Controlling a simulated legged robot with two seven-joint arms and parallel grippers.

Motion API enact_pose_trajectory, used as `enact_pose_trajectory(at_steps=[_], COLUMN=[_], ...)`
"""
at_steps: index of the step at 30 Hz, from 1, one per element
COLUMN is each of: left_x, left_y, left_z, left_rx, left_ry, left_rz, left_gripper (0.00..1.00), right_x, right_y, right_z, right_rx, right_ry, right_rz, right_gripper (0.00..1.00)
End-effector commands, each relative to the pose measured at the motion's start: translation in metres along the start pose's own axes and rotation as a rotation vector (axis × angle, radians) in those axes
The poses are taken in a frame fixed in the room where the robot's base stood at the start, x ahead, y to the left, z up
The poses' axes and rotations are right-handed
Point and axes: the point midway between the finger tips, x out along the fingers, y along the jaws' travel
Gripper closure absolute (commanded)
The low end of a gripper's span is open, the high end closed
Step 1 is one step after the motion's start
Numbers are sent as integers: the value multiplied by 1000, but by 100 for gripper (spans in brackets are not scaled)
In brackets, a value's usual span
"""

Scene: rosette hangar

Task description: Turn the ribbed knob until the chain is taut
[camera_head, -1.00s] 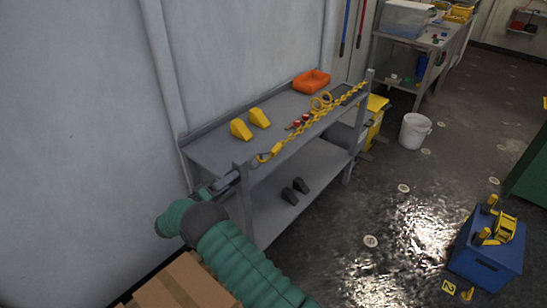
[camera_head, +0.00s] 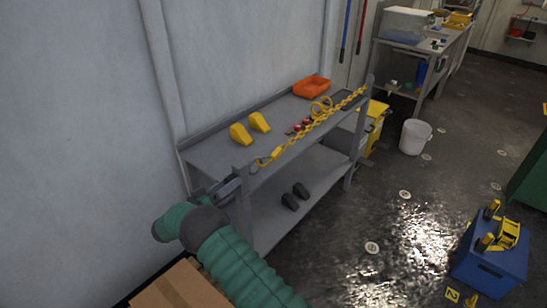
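The yellow chain (camera_head: 318,123) runs along the front edge of the grey workbench (camera_head: 213,157), between the near left post and the far right post (camera_head: 367,91). Its near end has a yellow hook-like piece (camera_head: 264,161) by the near post (camera_head: 242,182). I cannot tell from here how taut it is. I cannot make out the ribbed knob; the near post and my gripper may hide it. My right gripper (camera_head: 231,186) is at the near post's left side, reached by my green-sleeved arm. Its fingertips are small and dark, so its opening is unclear. My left gripper is out of view.
A cardboard box (camera_head: 165,292) is below my arm. A white bucket (camera_head: 414,137) and blue box (camera_head: 488,264) stand on the floor.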

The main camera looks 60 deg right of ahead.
Motion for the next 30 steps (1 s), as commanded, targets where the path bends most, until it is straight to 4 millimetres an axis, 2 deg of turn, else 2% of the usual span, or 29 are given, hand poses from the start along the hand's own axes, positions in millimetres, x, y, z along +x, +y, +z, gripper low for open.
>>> enact_pose_trajectory(at_steps=[7,22,30], left_x=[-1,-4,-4], left_y=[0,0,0], left_z=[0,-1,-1], left_rx=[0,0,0], left_ry=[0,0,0], left_rz=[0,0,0], left_gripper=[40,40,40], right_x=[-7,-65,-70], right_y=[0,0,0], right_z=[1,1,2], right_rx=[-3,-4,-4], right_ry=[-1,-2,-2], right_rz=[-1,0,1], right_gripper=[40,40,40])
